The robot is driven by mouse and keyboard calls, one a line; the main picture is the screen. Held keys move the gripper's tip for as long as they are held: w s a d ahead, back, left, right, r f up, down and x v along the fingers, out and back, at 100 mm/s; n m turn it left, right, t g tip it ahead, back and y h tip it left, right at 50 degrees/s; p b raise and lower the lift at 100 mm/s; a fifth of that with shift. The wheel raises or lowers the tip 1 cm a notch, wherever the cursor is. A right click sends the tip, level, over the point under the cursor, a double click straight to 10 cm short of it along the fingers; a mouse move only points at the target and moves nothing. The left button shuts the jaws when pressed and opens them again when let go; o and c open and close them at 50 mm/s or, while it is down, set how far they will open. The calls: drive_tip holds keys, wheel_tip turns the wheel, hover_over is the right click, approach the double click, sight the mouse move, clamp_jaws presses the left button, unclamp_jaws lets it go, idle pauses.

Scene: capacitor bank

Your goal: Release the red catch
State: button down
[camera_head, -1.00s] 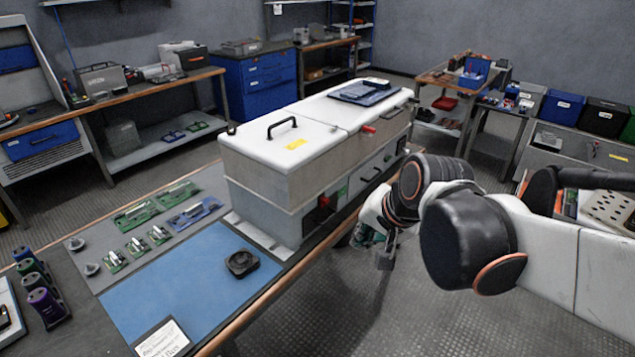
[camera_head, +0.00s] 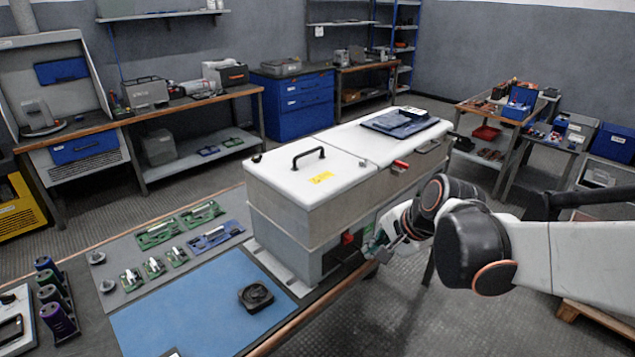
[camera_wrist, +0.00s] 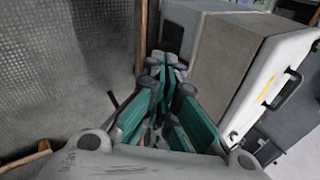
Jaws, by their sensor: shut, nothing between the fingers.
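A grey cabinet with a white lid (camera_head: 310,185) stands on the bench; the lid is down. A red catch (camera_head: 400,165) sits on the front side just under the lid's edge, right of the middle. A second red part (camera_head: 348,238) shows low on the cabinet's front, near the left end. My gripper (camera_head: 374,250) is shut and empty, beside the lower front and close to this second red part; I cannot tell whether it touches. In the wrist view my teal-sided fingers (camera_wrist: 168,66) are together, with the cabinet (camera_wrist: 228,60) to their right; no red shows there.
A black handle (camera_head: 308,155) rises from the lid, and a dark tray (camera_head: 400,122) lies on its right end.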

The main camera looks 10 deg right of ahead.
drive_tip(key=w+d+f+m+y+p, duration=0.1)
drive_tip(key=w+d+f+m+y, duration=0.1)
drive_tip(key=w+f+m, duration=0.35)
drive_tip(key=m+t+y+p, duration=0.1)
drive_tip(key=m+t+p, duration=0.1)
drive_tip(key=m, duration=0.7)
approach(348, 241)
drive_tip(key=s+d, duration=0.2)
drive_tip(key=d, duration=0.1)
drive_tip(key=shift+f+m, duration=0.75)
drive_tip(key=shift+f, duration=0.2)
drive_tip(key=b+x, duration=0.3)
drive_tip(key=x, duration=0.7)
drive_tip(key=shift+b, duration=0.4)
drive_tip(key=shift+r, duration=0.1)
